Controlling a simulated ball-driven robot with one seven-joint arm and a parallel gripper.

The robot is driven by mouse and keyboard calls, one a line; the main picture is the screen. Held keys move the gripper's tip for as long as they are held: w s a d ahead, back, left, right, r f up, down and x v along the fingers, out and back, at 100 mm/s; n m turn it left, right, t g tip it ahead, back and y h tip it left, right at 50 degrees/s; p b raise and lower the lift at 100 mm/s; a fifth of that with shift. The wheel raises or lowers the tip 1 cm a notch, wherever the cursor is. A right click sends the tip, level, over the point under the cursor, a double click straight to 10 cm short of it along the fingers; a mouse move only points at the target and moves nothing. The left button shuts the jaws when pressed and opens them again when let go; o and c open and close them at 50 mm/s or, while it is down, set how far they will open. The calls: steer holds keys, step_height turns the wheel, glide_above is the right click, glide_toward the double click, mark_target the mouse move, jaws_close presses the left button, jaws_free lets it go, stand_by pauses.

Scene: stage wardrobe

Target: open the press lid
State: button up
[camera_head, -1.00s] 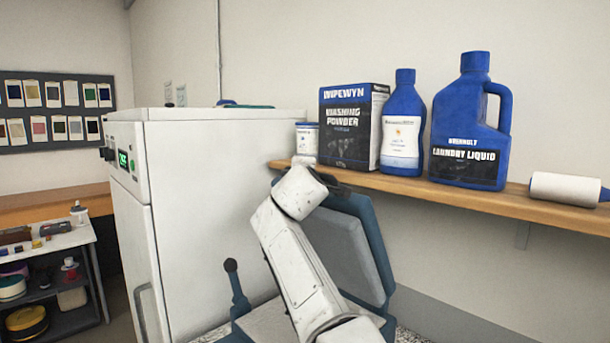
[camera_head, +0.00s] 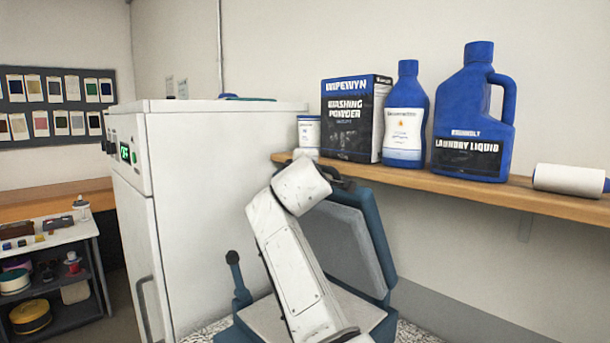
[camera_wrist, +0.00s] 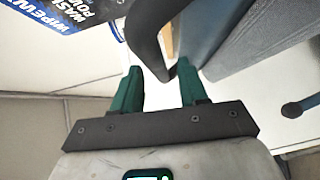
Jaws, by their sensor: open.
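The press is teal with a pale lower plate (camera_head: 262,319). Its lid (camera_head: 372,232), teal with a grey pad, stands raised steeply, leaning back toward the wall. The lid also shows at the upper right in the wrist view (camera_wrist: 250,45). A dark curved handle (camera_wrist: 148,25) runs down beside the lid, its end close to my fingertips; I cannot tell whether they touch it. My gripper (camera_wrist: 158,76) has two green fingers, apart with nothing clamped between them. In the head view my white arm covers part of the press and hides my fingers.
A wooden shelf (camera_head: 450,186) above the press holds a washing powder box (camera_head: 350,118), blue bottles (camera_head: 403,120), a small tub (camera_head: 308,132) and a white roll (camera_head: 568,180). A white cabinet (camera_head: 215,220) stands close on the left. A low cart (camera_head: 60,240) is farther left.

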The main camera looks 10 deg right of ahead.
steer(key=s+a+b, duration=0.1)
steer(key=s+b, duration=0.1)
steer(key=s, duration=0.5)
steer(key=shift+s+a+r, duration=0.15)
steer(key=shift+s+r, duration=0.15)
steer(key=shift+s, duration=0.1)
steer(key=shift+s+f, duration=0.1)
